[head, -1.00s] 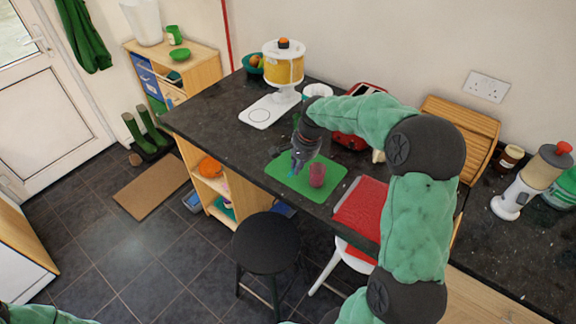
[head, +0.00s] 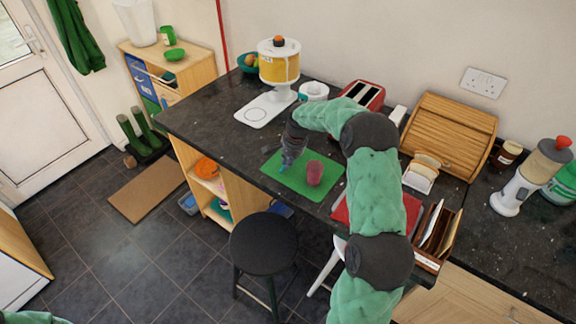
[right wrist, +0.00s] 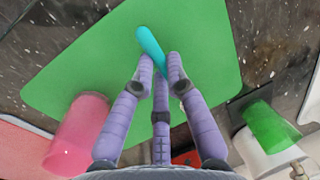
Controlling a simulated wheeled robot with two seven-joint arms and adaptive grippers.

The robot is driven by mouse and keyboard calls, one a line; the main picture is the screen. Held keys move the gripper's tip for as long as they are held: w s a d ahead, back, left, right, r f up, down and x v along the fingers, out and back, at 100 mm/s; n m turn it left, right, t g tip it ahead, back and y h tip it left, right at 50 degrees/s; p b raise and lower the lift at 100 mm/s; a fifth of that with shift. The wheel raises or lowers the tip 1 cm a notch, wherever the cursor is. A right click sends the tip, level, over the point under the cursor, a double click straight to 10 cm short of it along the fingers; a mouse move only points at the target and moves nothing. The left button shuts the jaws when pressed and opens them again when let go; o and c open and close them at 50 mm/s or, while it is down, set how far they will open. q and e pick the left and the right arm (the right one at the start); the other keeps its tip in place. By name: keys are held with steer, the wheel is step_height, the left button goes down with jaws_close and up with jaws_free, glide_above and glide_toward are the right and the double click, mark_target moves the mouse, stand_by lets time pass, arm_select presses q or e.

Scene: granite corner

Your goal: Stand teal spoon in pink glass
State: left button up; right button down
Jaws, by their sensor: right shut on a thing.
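The pink glass (head: 315,172) stands on the green mat (head: 331,184) on the dark counter. In the right wrist view the glass (right wrist: 80,135) is at lower left, apart from my fingers. My right gripper (head: 287,163) is over the left part of the mat, left of the glass. Its purple fingers (right wrist: 160,72) are shut on the teal spoon (right wrist: 150,44), which sticks out beyond the fingertips over the green mat (right wrist: 200,30). I cannot tell whether the spoon touches the mat. My left gripper is out of view.
A yellow dispenser (head: 279,64) stands behind the mat. A black stool (head: 265,245) stands before the counter.

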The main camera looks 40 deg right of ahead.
steer(key=shift+f, duration=0.6)
steer(key=c, duration=1.2)
jaws_free()
steer(key=shift+f, duration=0.15)
steer(key=shift+c, duration=0.2)
steer(key=a+p+v, duration=0.1)
steer(key=p+v, duration=0.1)
steer(key=v, duration=1)
steer(key=shift+d, duration=0.5)
